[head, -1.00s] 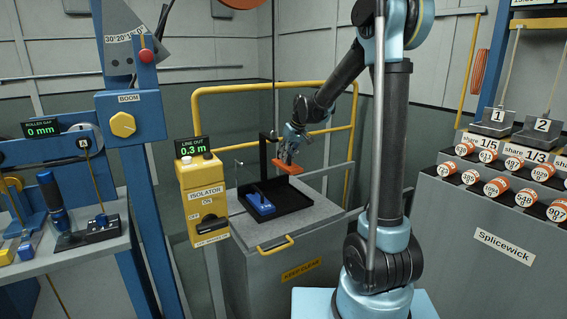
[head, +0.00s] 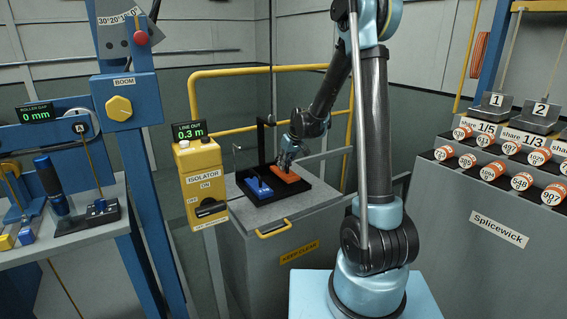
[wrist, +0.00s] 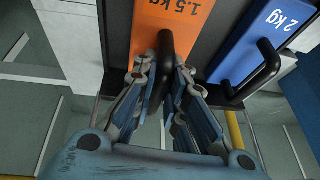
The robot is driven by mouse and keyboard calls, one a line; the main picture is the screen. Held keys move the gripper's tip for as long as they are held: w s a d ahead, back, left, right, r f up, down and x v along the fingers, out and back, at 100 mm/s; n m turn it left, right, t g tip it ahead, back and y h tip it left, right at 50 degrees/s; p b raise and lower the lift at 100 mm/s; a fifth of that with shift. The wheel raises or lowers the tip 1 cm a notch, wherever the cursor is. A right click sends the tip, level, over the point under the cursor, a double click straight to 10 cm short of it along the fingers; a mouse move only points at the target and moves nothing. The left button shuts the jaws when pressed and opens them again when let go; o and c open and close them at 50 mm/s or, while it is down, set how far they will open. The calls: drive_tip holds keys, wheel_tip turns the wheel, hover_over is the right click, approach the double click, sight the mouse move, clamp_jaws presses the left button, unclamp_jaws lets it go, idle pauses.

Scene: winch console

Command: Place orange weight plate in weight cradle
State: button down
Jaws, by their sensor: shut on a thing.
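The orange weight plate (head: 289,174), marked 1.5 kg, is at the black weight cradle (head: 269,198), in its right part beside a blue plate (head: 257,187). In the wrist view the orange plate (wrist: 170,22) shows its black handle between my fingers. My gripper (head: 287,160) is shut on that handle, above the cradle. The wrist view shows the blue plate (wrist: 262,42), marked 2 kg, apart to the right with its own handle. Whether the orange plate rests on the cradle floor cannot be told.
The yellow isolator box (head: 201,178) stands just left of the cradle. A yellow rail (head: 230,72) runs behind it. A grey stepped rack (head: 490,220) with several orange-and-white cylinders is at the right. A lever panel (head: 80,225) is at the left.

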drive_tip(key=shift+f, duration=1.65)
drive_tip(key=c, duration=1.6)
unclamp_jaws()
drive_tip(key=v, duration=1.2)
drive_tip(key=s+d+r+m, duration=0.1)
drive_tip(key=s+d+r, duration=0.2)
drive_tip(key=s+d, duration=0.5)
drive_tip(key=s+d+f+m+h, duration=0.1)
drive_tip(key=s+d, duration=0.3)
drive_tip(key=s, duration=0.6)
drive_tip(key=s+d+f+m+h, duration=0.1)
drive_tip(key=s+d+f, duration=0.3)
drive_tip(key=s, duration=0.5)
drive_tip(key=s+d+f+m+h, duration=0.1)
drive_tip(key=s+d+f+m, duration=0.1)
drive_tip(key=s, duration=0.8)
drive_tip(key=shift+s+d+f+m+g, duration=0.35)
drive_tip(key=shift+d+m, duration=0.35)
drive_tip(key=shift+d, duration=0.45)
